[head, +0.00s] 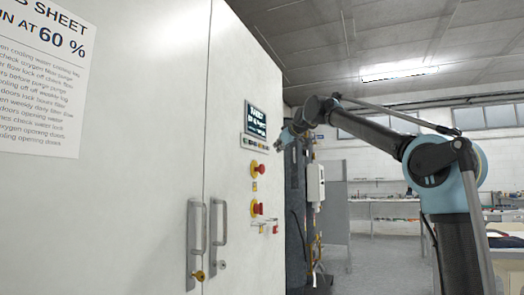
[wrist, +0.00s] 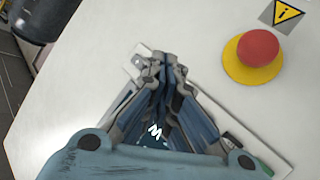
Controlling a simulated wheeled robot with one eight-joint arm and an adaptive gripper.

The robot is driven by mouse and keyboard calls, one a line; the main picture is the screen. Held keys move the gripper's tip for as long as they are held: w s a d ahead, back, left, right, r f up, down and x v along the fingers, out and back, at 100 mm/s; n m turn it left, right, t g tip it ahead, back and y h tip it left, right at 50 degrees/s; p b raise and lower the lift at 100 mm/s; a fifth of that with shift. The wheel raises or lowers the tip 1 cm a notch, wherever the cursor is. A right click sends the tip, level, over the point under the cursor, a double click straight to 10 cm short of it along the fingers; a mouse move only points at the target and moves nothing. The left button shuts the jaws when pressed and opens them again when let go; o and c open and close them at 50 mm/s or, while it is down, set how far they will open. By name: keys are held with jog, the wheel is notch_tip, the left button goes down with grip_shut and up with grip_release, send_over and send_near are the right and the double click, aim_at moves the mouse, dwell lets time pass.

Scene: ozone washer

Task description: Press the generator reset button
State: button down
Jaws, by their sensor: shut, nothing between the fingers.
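A row of small buttons (head: 254,143) sits on a strip just below the dark display (head: 256,120) on the white cabinet. I cannot read which one is the generator reset button. My gripper (head: 285,138) is at the end of the bent arm, just right of this strip in the head view. In the wrist view my gripper (wrist: 162,68) is shut and empty, with its fingertips over the button strip (wrist: 133,62). The fingers hide most of the strip and its buttons. I cannot tell whether the tips touch it.
A red mushroom button on a yellow base (wrist: 257,50) is right of the fingers in the wrist view, near a yellow warning label (wrist: 286,12). Another red button (head: 257,208) is lower on the cabinet. Door handles (head: 222,222) stick out. Benches (head: 385,208) stand behind.

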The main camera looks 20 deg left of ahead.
aim_at(260, 145)
jog(key=a, duration=0.4)
jog(key=shift+w+a, duration=0.15)
jog(key=shift+a, duration=0.1)
jog(key=shift+a, duration=0.15)
dwell(1.3)
jog(key=shift+a, duration=0.35)
jog(key=shift+a, duration=0.35)
dwell(0.8)
jog(key=shift+d, duration=0.8)
